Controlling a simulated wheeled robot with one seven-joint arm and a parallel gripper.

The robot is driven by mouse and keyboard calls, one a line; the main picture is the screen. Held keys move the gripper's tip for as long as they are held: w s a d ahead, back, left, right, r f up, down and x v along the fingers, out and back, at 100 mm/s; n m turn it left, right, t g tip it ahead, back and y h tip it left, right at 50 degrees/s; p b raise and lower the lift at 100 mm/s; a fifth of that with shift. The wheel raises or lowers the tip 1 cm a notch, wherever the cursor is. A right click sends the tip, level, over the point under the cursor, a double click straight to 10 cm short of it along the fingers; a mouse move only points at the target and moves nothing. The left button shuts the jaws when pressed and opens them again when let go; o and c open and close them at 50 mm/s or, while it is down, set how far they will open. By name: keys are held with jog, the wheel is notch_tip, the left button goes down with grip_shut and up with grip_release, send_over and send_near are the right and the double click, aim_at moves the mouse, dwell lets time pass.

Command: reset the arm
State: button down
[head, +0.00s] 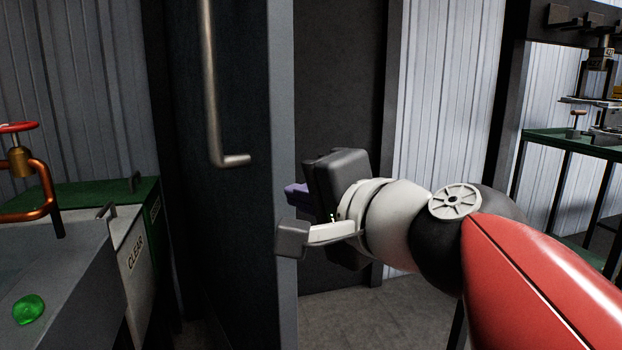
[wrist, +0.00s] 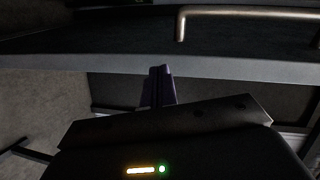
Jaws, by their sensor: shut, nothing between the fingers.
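My arm reaches in from the lower right in the head view. My gripper (head: 295,190) has dark purple fingers, shut with nothing between them. They point left at the pale edge of a dark door (head: 225,230) and overlap that edge in the picture. I cannot tell whether they touch it. In the wrist view the shut fingers (wrist: 160,74) point at the door's pale edge strip, with the door handle (wrist: 181,28) beyond. The far sides of the fingers are hidden by the gripper body.
The door stands open, with a dark opening (head: 335,80) to its right. A green table (head: 570,143) stands at right.

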jog(key=s+d+f+n+g+h+p, duration=0.2)
jog(key=s+d+f+n+g+h, duration=0.1)
jog(key=d+f, duration=0.6)
jog(key=s+d+f+n+g+h+p, duration=0.3)
jog(key=s+d+f+n+g+h, duration=0.1)
jog(key=f, duration=1)
jog(key=s+d+n+h, duration=0.1)
jog(key=s+d+h, duration=0.1)
jog(key=s+d, duration=0.1)
jog(key=shift+d+n+h, duration=0.3)
jog(key=shift+d+h, duration=0.1)
jog(key=shift+d, duration=0.45)
jog(key=shift+w, duration=0.1)
